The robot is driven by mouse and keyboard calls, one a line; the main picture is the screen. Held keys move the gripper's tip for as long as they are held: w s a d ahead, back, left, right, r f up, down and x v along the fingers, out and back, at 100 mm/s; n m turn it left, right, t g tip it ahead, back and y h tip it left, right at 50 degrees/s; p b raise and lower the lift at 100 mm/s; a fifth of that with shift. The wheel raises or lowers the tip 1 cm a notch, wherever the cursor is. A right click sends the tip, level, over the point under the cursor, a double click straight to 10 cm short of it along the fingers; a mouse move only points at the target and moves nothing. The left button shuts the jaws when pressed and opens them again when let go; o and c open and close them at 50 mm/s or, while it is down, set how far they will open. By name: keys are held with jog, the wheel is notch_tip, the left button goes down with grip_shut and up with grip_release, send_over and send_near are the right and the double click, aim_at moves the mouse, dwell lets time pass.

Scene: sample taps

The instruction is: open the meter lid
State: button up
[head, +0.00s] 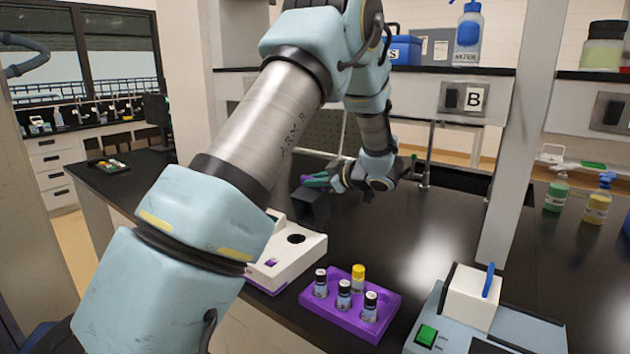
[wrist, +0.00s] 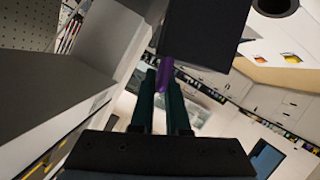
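The meter (head: 290,255) is a white unit with a round black well and a purple button, standing on the black bench left of centre. Its dark, box-shaped lid (head: 314,207) is swung up at the back, leaving the well uncovered. The lid also shows at the top of the wrist view (wrist: 205,30), with a purple tab (wrist: 166,72) at its edge. My gripper (head: 316,181) has teal fingers, which show close together around the tab in the wrist view (wrist: 163,88). They look shut on it. The finger contact is partly hidden.
A purple rack (head: 345,318) with several capped vials stands in front of the meter. A grey-blue device (head: 470,320) with a blue lever is at the lower right. A slim metal post (head: 428,155) rises behind my gripper.

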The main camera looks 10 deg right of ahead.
jog(key=shift+o, duration=0.7)
jog(key=b+v, duration=0.3)
jog(key=v, duration=0.8)
jog(key=shift+b, duration=0.4)
jog(key=shift+f, duration=0.1)
